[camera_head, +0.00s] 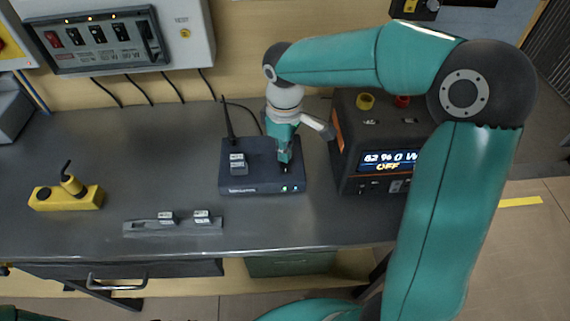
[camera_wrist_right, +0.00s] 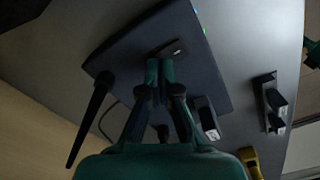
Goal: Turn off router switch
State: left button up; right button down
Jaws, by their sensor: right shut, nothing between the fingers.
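The router (camera_head: 235,183) is a flat dark box with an antenna, on the grey workbench. Green and bluish lights glow on its front edge. My right gripper (camera_head: 286,160) points down over the right part of the router's top, fingers shut with nothing between them. In the right wrist view, the router (camera_wrist_right: 125,60) lies under the gripper (camera_wrist_right: 159,72). A small dark switch (camera_wrist_right: 173,47) on the router's top sits just beyond the fingertips. I cannot tell whether the fingertips touch it. My left gripper is not in view.
A grey plug-like block (camera_head: 238,165) sits on the router's left part. A power station (camera_head: 375,190) reading "OFF" stands close on the right. A grey strip (camera_head: 140,228) with two plugs and a yellow socket block (camera_head: 55,203) lie left. A panel (camera_head: 95,40) hangs behind.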

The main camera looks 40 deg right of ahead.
jog(key=shift+f+b, duration=0.4)
jog(key=shift+f, duration=0.25)
jog(key=shift+r, duration=0.1)
jog(key=shift+r+p, duration=3)
jog(key=shift+r, duration=0.5)
